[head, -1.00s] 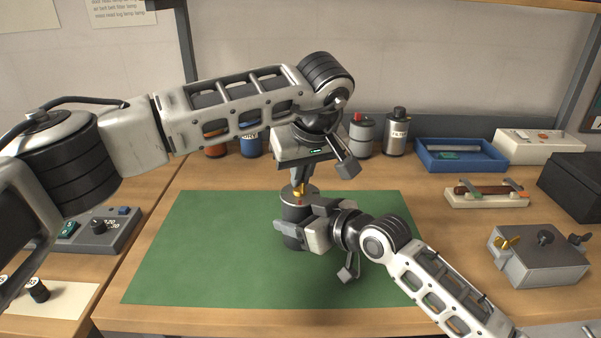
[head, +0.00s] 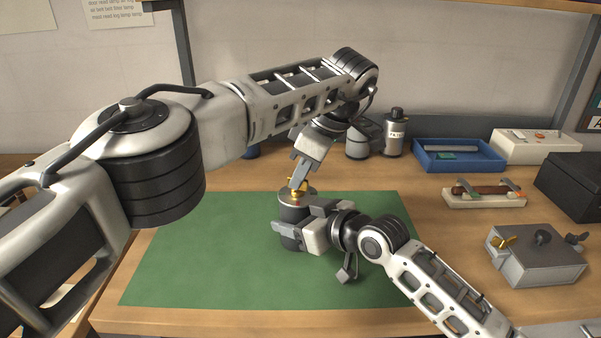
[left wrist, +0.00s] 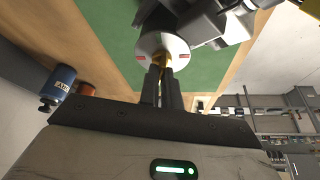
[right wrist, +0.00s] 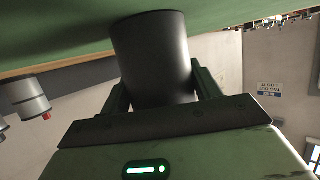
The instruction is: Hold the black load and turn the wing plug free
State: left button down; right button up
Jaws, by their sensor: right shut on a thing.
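The black load (head: 291,214) is a dark upright cylinder with a light top disc, on the green mat (head: 190,255). My right gripper (head: 298,232) is shut on its side; the right wrist view shows the cylinder (right wrist: 153,55) between the fingers. The brass wing plug (head: 297,194) is at the middle of the load's top. My left gripper (head: 298,184) points down at it from above. In the left wrist view, its two fingers (left wrist: 162,75) are close together around the brass plug (left wrist: 158,48). Whether they press on it, I cannot tell.
Behind the mat stand a filter can (head: 395,135) and another grey can, partly hidden by my left arm. A blue tray (head: 458,164), a white box, a dark box and a grey box with wing screws (head: 535,262) are at right.

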pick_arm(q)
jog(key=shift+n, duration=0.5)
jog(key=c, duration=0.9)
grip_release()
jog(key=n, duration=0.3)
jog(key=shift+s+d+h, duration=0.15)
jog(key=shift+s+h, duration=0.1)
jog(key=shift+h, duration=0.15)
jog(key=shift+s+d+r+n, duration=0.1)
jog(key=shift+r+n, duration=0.1)
jog(key=shift+n, duration=0.3)
jog(key=shift+s+r+n, duration=0.1)
jog(key=shift+r+n, duration=0.05)
jog(key=shift+n, duration=0.35)
jog(key=r+n, duration=0.1)
jog(key=n, duration=0.1)
jog(key=s+r+n+h, duration=0.1)
jog(key=r+n+h, duration=0.1)
jog(key=n, duration=0.1)
jog(key=shift+s+r+n+t, duration=0.2)
jog(key=shift+r+n+t, duration=0.1)
notch_tip(320, 180, up, 7)
jog(key=s+a+n+t+h, duration=0.2)
jog(key=n+h, duration=0.1)
jog(key=n, duration=0.4)
jog(key=x, duration=1.2)
jog(key=shift+s+a+f, duration=0.15)
jog(key=shift+a, duration=0.25)
